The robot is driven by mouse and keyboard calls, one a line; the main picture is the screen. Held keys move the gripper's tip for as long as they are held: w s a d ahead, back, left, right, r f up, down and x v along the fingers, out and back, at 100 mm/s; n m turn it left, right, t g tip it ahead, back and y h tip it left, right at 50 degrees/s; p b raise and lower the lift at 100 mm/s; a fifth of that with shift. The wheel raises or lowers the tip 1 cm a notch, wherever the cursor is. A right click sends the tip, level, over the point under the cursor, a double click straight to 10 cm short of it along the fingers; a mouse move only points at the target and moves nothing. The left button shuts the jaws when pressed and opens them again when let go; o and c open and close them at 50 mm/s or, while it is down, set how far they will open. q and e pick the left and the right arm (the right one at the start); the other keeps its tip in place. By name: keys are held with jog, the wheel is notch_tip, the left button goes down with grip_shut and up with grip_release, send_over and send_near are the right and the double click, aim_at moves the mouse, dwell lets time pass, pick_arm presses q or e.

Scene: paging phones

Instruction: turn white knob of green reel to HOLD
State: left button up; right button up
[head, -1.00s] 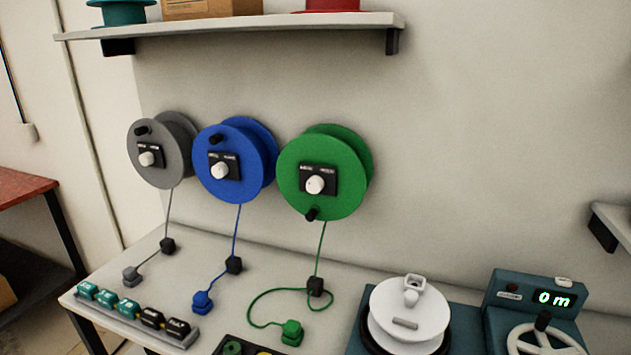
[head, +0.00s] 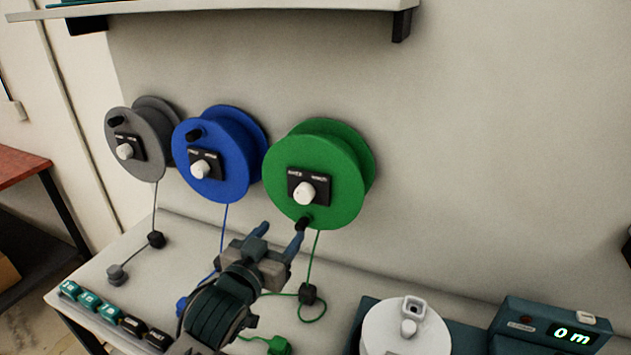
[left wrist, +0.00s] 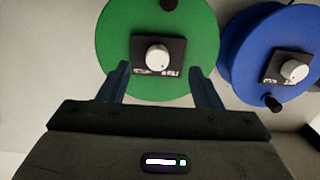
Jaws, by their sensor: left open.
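The green reel (head: 320,150) hangs on the wall, right of two other reels. Its white knob (head: 304,193) sits on a black plate (head: 316,178) on the front face; the plate's lettering is too small to read surely. A black crank handle (head: 303,224) sits below the plate. My left gripper (head: 281,232) is open and empty, below and in front of the green reel. In the left wrist view the green reel (left wrist: 112,40) and white knob (left wrist: 157,57) lie ahead, between and beyond the open fingertips (left wrist: 160,80), apart from them. My right gripper is not in view.
A blue reel (head: 215,150) and a grey reel (head: 140,150) hang to the left. Cords run down to the bench (head: 180,228). Teal and black blocks (head: 110,318) stand at front left. A white spool (head: 405,330) and a teal counter reading 0 m (head: 550,330) stand right.

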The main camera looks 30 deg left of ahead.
aim_at(302, 197)
pick_arm(q)
jog(key=shift+t, duration=0.3)
jog(key=w, duration=0.2)
jog(key=w+r+b, duration=0.1)
jog(key=w, duration=0.2)
jog(key=w+r, duration=0.1)
jog(key=w, duration=0.2)
jog(key=shift+w+a+r+b, duration=0.15)
jog(key=shift+w+r+b, duration=0.1)
jog(key=shift+b, duration=0.1)
jog(key=shift+w+a+f, duration=0.1)
jog(key=shift+w+f, duration=0.05)
jog(key=shift+w, duration=0.4)
jog(key=shift+w+f, duration=0.1)
jog(key=shift+w, duration=0.45)
jog(key=shift+s, duration=0.1)
jog(key=shift+c, duration=1.2)
jog(key=c, duration=0.7)
